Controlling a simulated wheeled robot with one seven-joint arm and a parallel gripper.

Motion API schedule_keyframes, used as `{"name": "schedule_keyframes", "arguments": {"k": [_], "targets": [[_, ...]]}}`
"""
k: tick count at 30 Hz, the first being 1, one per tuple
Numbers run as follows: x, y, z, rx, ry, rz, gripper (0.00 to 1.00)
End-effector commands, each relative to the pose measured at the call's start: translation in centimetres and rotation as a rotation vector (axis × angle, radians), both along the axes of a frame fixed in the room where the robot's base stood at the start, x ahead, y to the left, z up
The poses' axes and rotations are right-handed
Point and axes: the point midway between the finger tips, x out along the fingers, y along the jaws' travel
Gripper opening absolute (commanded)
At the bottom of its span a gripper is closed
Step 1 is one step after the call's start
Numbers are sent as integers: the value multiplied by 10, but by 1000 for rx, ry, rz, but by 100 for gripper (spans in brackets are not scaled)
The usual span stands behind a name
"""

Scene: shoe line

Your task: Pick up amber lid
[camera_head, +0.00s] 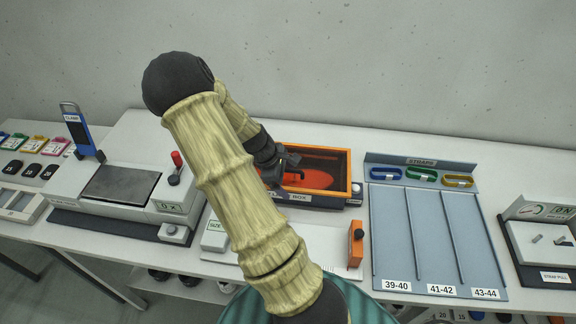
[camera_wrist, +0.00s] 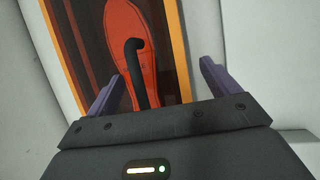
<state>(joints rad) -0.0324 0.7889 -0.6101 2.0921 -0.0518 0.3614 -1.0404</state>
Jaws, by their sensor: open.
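The amber lid (camera_head: 350,160) is an orange-framed, see-through cover on the box labelled "BOX" at the back middle of the bench. Its orange frame also shows in the wrist view (camera_wrist: 181,50). A red sole-shaped piece (camera_head: 318,177) shows within the frame. A black bent handle (camera_wrist: 138,72) stands over the red shape in the wrist view. My gripper (camera_head: 290,172) is over the left part of the lid, and my arm hides that side. In the wrist view my open fingers (camera_wrist: 162,76) stand on either side of the handle, apart from it. Nothing is held.
A clamp press (camera_head: 120,183) with a blue lever stands left. An orange block (camera_head: 356,243) stands on the white plate in front of the box. A grey strap rack (camera_head: 430,240) with coloured loops is right, and a strap-pull station (camera_head: 545,240) is beyond it.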

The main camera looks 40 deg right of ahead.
Motion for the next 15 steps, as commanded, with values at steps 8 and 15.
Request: {"name": "schedule_keyframes", "arguments": {"k": [8, 15], "targets": [[0, 0, 0, -1, -1, 0, 78], [0, 1, 0, 1, 1, 1, 31]]}}
